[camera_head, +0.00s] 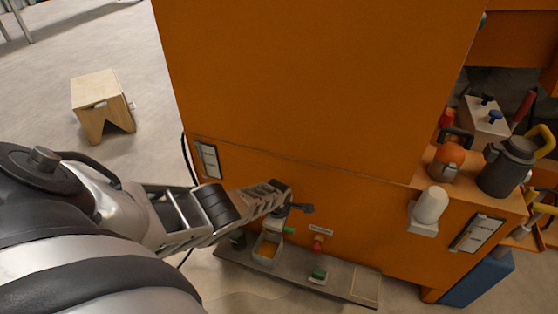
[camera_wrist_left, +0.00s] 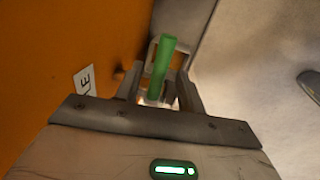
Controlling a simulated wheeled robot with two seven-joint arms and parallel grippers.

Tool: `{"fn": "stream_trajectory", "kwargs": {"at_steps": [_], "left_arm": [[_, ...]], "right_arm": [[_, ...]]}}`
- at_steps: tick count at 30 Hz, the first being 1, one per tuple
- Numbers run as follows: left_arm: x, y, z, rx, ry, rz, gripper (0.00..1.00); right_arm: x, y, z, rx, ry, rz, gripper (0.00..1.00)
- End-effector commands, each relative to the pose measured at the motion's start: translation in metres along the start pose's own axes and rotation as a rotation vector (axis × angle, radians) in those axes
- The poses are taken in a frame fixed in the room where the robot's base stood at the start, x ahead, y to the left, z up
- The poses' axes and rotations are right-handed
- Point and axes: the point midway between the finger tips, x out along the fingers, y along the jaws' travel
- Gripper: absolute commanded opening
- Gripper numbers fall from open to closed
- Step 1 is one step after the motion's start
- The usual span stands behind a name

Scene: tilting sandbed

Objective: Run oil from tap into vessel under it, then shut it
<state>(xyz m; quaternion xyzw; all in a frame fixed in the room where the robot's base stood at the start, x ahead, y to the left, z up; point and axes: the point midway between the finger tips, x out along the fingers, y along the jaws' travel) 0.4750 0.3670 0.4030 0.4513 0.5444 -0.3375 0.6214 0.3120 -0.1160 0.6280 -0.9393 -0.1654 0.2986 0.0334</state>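A green tap handle (camera_head: 289,230) shows low on the front of the orange cabinet, just below my left gripper (camera_head: 294,215). In the left wrist view the green handle (camera_wrist_left: 162,68) stands between the two fingers of my left gripper (camera_wrist_left: 158,92). The fingers look spread, with a gap beside the handle. A pale square vessel (camera_head: 257,255) stands below the tap on the grey ledge, orange-amber inside. Its pale rim seems to show behind the handle in the left wrist view. The tap's spout is hidden, and I cannot see any stream. My right gripper is out of view.
A red-handled tap (camera_head: 318,243) sits to the right, with a small green-topped item (camera_head: 318,275) on the ledge (camera_head: 340,285) below. The orange cabinet (camera_head: 320,90) rises close behind. An orange kettle (camera_head: 446,162) and dark jug (camera_head: 506,167) stand on the right shelf.

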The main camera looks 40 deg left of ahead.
Motion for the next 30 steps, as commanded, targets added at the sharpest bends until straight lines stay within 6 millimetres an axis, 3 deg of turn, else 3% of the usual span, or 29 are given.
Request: {"fn": "stream_trajectory", "kwargs": {"at_steps": [3, 9, 21, 30], "left_arm": [[-0.019, 0.002, 0.000, 0.000, 0.000, 0.001, 0.39], [-0.058, 0.002, -0.001, 0.000, 0.001, -0.001, 0.39], [-0.135, 0.001, -0.001, -0.001, 0.000, -0.001, 0.39], [-0.153, -0.001, -0.001, -0.003, 0.001, -0.003, 0.39]], "right_arm": [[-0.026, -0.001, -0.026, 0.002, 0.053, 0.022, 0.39], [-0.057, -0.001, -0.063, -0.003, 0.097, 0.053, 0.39], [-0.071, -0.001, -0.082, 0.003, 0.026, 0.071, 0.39], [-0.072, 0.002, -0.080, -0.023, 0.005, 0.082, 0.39]]}}
